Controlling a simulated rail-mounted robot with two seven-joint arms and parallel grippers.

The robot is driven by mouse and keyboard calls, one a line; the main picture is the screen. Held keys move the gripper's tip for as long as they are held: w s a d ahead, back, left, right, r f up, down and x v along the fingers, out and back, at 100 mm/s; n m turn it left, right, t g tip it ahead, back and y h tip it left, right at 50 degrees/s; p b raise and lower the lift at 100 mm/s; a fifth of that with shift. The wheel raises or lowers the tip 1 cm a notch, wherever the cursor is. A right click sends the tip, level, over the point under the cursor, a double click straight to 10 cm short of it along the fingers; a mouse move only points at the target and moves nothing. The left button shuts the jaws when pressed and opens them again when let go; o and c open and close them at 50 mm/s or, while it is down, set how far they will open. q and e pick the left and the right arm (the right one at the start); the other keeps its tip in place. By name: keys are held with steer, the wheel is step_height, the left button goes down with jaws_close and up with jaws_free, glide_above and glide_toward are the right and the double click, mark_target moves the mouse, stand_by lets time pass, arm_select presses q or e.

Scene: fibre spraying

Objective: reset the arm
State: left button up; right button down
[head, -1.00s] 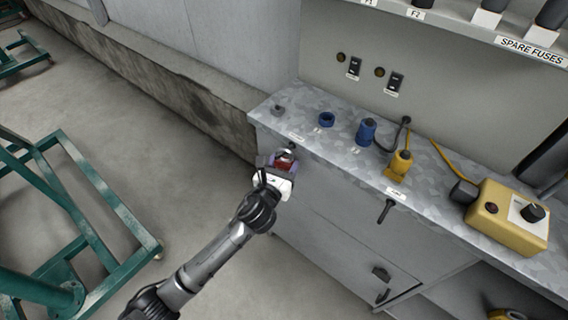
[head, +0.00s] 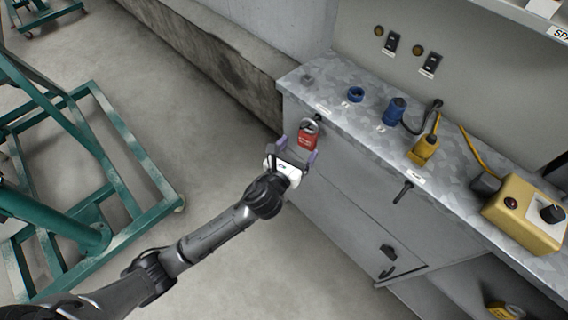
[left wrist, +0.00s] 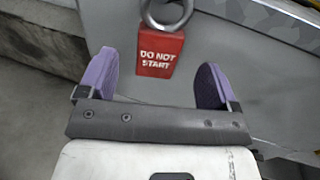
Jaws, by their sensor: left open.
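My left gripper (head: 292,152) is open in front of the grey cabinet's face. Its purple-padded fingers stand wide apart with nothing between them; it also shows in the left wrist view (left wrist: 157,85). A red padlock (head: 308,136) with a metal shackle hangs at the cabinet's top front edge, just beyond the fingertips. In the left wrist view the padlock (left wrist: 160,55) reads "DO NOT START" and sits ahead of the gap, apart from both fingers. My right gripper is not in view.
The cabinet top (head: 375,150) carries a blue ring (head: 355,94), a blue connector (head: 394,111), a yellow connector (head: 424,150) and a yellow control box (head: 528,213). A black handle (head: 402,192) sticks out of the front. Green frames (head: 150,165) stand at left; bare floor lies between.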

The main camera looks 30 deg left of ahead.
arm_select(q)
steer(key=s+a+f+n+g+y+p, duration=0.15)
steer(key=s+n, duration=0.25)
steer(key=n, duration=0.6)
steer(key=s+a+n+g+y, duration=0.1)
steer(key=s+a+n+g, duration=0.2)
steer(key=n, duration=0.6)
steer(key=s+a+f+n+g+y+p, duration=0.1)
steer(key=s+n+g+y, duration=0.15)
steer(key=s+n, duration=0.55)
steer(key=s+d+r+n+g+h+p, duration=0.15)
steer(key=s+n+g+p, duration=0.3)
steer(key=s, duration=0.55)
steer(key=s+a+r+n+g+h+p, duration=0.1)
steer(key=s+n+g+h+p, duration=0.2)
steer(key=s+p, duration=0.5)
step_height(320, 180, up, 37)
steer(key=s+p, duration=0.1)
steer(key=p, duration=3.4)
steer(key=shift+s+d, duration=0.2)
steer(key=shift+d, duration=0.05)
steer(key=shift+y, duration=0.25)
